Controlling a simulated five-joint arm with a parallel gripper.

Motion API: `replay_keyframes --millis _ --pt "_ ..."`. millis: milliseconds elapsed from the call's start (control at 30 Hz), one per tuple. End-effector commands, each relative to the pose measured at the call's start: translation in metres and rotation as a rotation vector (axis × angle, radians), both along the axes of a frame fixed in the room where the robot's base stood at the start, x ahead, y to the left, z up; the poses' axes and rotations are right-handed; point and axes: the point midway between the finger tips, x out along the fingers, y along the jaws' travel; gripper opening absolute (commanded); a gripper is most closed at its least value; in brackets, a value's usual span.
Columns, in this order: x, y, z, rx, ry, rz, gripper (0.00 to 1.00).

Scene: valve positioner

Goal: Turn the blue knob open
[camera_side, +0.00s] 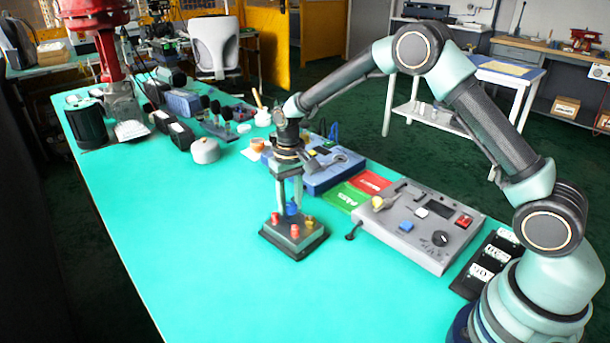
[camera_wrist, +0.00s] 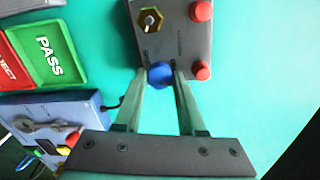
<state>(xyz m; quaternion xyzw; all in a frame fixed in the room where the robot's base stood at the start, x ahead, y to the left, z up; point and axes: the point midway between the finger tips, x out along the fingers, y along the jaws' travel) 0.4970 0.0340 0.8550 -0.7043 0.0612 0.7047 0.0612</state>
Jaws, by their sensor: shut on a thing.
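The blue knob (camera_side: 292,208) stands on a small dark valve box (camera_side: 291,249) on the green table, with red knobs and a yellow piece beside it. My gripper (camera_side: 289,203) reaches straight down over the box, with its fingers at the blue knob. In the wrist view, the blue knob (camera_wrist: 160,75) sits between the two fingertips (camera_wrist: 160,72), which are shut on it. The grey top of the box (camera_wrist: 172,40) shows beyond them, with two red knobs (camera_wrist: 201,12) on the right and a yellow hex fitting (camera_wrist: 150,20) at the upper left. I cannot tell how far the blue knob is turned.
A green PASS tray and red REJECT tray (camera_side: 371,182) lie behind the box. A grey control panel (camera_side: 425,225) stands to the right, and a blue device (camera_side: 318,168) stands behind. The table (camera_side: 190,240) is clear to the left and in front.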

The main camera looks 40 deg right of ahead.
Motion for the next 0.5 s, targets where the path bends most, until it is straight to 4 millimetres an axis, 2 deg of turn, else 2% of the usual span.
replay_keyframes --millis 500 --pt "0.0004 0.0003 0.0018 0.000 -0.001 0.487 0.00"
